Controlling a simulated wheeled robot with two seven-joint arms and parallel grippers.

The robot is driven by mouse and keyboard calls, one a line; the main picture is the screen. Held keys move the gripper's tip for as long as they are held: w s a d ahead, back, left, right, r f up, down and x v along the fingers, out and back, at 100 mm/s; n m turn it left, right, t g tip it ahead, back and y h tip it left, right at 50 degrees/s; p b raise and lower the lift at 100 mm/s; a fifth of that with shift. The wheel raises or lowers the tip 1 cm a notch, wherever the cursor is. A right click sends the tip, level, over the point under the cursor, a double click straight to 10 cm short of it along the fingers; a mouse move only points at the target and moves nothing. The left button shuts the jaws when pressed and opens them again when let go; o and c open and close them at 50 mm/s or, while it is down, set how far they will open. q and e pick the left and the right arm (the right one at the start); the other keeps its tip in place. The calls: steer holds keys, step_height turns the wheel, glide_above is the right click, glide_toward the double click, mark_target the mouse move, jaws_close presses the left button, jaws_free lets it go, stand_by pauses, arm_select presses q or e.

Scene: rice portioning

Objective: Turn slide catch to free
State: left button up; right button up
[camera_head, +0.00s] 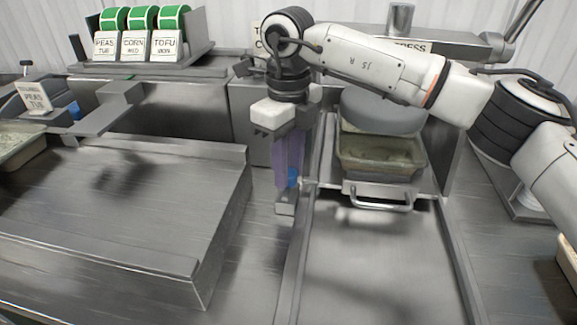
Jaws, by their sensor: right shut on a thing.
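The slide catch shows as a small blue piece (293,177) on a metal block at the left edge of the slide rail. My right gripper (288,178) points down over it, with purplish fingers shut on the blue piece. The fingers hide most of it, so I cannot tell which way the catch is turned. The slide tray (375,262) lies flat between two rails in front of the catch. My left gripper is not in view.
A pan (380,160) with a front handle (380,196) stands behind the tray under a round grey part. A raised steel platform (110,210) is at left. Label holders reading peas, corn and tofu (138,45) stand at the back left. The tray surface is clear.

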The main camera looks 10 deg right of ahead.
steer(key=shift+w+r, duration=0.1)
steer(key=o, duration=1.1)
steer(key=shift+c, duration=0.2)
step_height(320, 180, up, 10)
steer(key=shift+r, duration=0.15)
